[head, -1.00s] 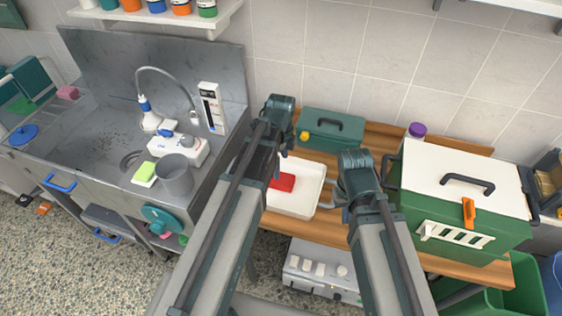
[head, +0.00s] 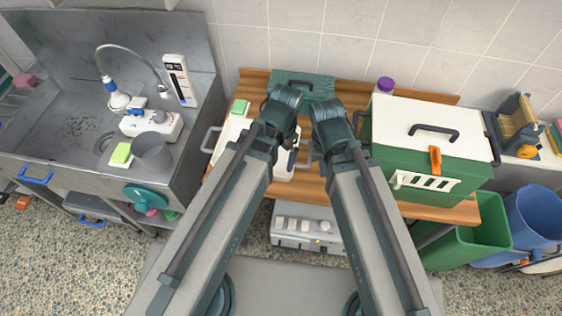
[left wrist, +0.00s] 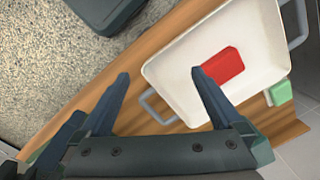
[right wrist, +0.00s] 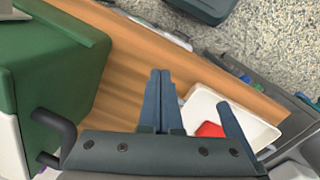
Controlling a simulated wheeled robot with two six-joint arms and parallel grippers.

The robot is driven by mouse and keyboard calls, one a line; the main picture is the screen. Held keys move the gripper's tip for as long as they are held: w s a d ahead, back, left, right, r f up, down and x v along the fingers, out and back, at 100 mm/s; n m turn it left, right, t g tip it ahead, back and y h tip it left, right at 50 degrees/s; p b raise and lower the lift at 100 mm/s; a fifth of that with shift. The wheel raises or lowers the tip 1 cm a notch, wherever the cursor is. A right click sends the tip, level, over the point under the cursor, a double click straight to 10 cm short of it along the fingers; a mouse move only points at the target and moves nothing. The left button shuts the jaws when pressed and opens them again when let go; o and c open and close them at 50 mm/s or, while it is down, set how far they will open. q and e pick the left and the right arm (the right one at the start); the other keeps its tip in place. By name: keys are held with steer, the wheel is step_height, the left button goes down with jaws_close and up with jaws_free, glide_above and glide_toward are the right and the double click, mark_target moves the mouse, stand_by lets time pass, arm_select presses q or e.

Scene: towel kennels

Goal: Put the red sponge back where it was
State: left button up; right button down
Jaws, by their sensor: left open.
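The red sponge (left wrist: 222,67) lies in the white tray (left wrist: 262,25), with its colour also showing in the right wrist view (right wrist: 209,130). In the head view the tray (head: 229,133) is partly covered by my left arm, and the sponge is hidden. My left gripper (left wrist: 158,80) is open and empty. One finger reaches over the tray's edge, its tip appearing beside the sponge. My right gripper (right wrist: 160,76) is shut with nothing visible between its fingers, over the wooden bench right of the tray.
A green sponge (left wrist: 280,92) is by the tray's rim. A green case (head: 304,82) stands behind the arms. A green box with a white lid (head: 455,122) stands right of my right arm. A sink (head: 50,120) is at left. Bare bench lies between tray and box.

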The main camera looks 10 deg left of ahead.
arm_select(q)
steer(key=s+n, duration=0.1)
steer(key=s+d+n, duration=0.1)
steer(key=s+n, duration=0.1)
steer(key=shift+d, duration=0.2)
steer(key=shift+f+b, duration=0.95)
stand_by(0.5)
